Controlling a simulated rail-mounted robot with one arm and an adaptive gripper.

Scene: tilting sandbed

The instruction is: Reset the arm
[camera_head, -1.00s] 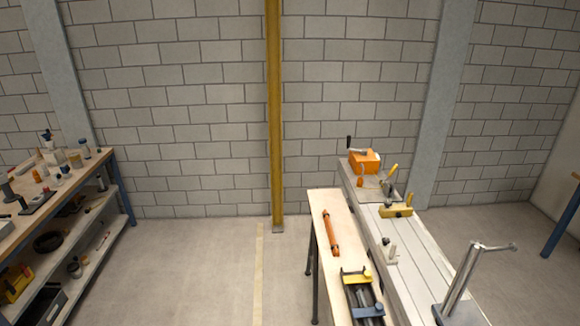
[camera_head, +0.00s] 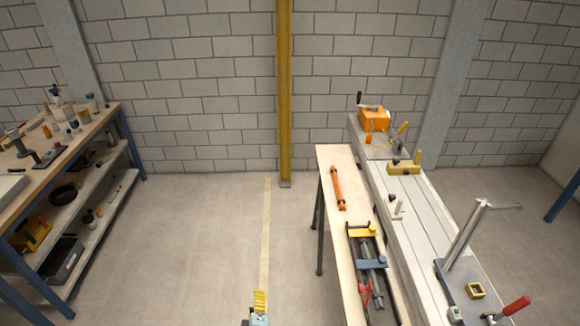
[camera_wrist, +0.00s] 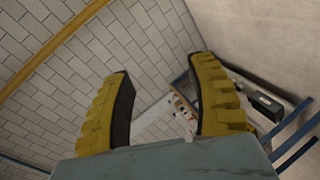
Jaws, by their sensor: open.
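My gripper (camera_wrist: 160,105) shows in the wrist view with two yellow ribbed fingers, dark on their inner faces. The fingers are spread apart with nothing between them. Behind them are a tilted view of the block wall and a pale work surface. In the head view a small part of my gripper (camera_head: 260,302) shows at the bottom edge, over bare floor between the two benches. Most of it and the rest of my arm are out of that picture.
A workbench (camera_head: 92,140) with lower shelves stands at the left. At the right are a wooden table (camera_head: 340,215) with an orange bar (camera_head: 337,188) and a long grey bench (camera_head: 425,225) with an orange device (camera_head: 374,119). A yellow post (camera_head: 285,90) stands at the wall. The floor between is clear.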

